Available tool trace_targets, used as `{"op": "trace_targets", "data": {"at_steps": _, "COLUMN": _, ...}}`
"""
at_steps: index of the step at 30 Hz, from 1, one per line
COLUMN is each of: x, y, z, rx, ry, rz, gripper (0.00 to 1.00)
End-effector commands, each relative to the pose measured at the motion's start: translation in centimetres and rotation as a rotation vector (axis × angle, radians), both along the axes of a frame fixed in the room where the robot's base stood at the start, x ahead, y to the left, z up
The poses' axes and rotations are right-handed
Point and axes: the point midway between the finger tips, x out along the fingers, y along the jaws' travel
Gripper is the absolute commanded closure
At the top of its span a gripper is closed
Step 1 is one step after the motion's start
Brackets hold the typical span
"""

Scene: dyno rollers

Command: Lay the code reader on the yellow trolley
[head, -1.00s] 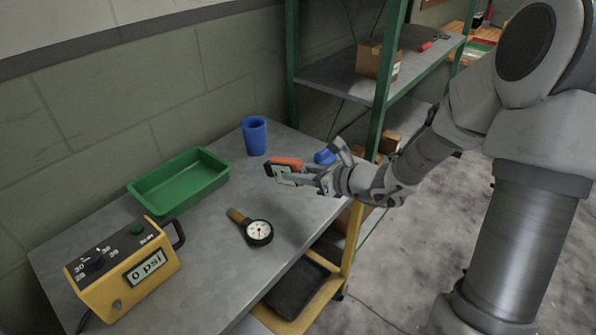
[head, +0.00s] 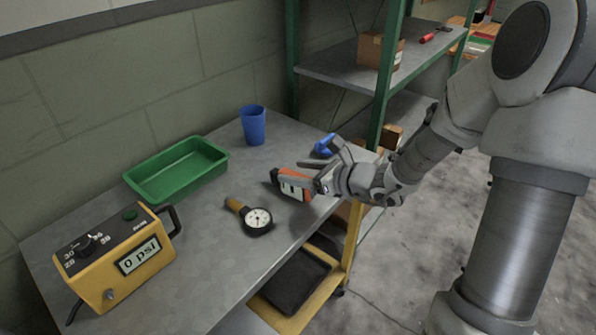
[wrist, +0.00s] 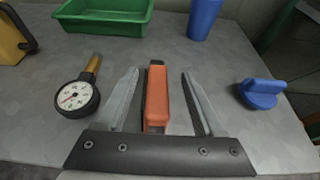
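The code reader (head: 291,186), orange with dark grey and a pale panel, rests on the grey top of the yellow trolley (head: 200,262), near its right edge. The wrist view shows its orange back (wrist: 157,98) between my fingers. My gripper (head: 308,184) is open around the code reader; in the wrist view (wrist: 160,90) a clear gap shows between it and the right finger, while the left finger is close to it. The underside of the reader is hidden.
On the trolley stand a green tray (head: 178,190), a blue cup (head: 253,124), a dial gauge (head: 257,220), a yellow psi box (head: 118,258) and a small blue object (head: 325,145). A green-post shelf (head: 340,68) rises behind my arm.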

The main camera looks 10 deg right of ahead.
Motion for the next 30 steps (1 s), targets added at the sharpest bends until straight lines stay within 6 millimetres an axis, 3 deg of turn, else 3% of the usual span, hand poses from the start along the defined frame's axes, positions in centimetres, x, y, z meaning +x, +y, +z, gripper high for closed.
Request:
{"op": "trace_targets", "data": {"at_steps": 6, "x": -0.2, "y": -0.2, "z": 0.1, "rx": -0.001, "ry": 0.000, "rz": -0.001, "gripper": 0.31}}
{"op": "trace_targets", "data": {"at_steps": 11, "x": -1.4, "y": -1.6, "z": 1.0, "rx": -0.003, "ry": 0.000, "rz": -0.003, "gripper": 0.31}}
{"op": "trace_targets", "data": {"at_steps": 24, "x": -8.3, "y": -8.5, "z": 4.9, "rx": -0.003, "ry": 0.000, "rz": -0.006, "gripper": 0.31}}
{"op": "trace_targets", "data": {"at_steps": 30, "x": -10.5, "y": -10.7, "z": 6.0, "rx": -0.001, "ry": 0.000, "rz": -0.004, "gripper": 0.31}}
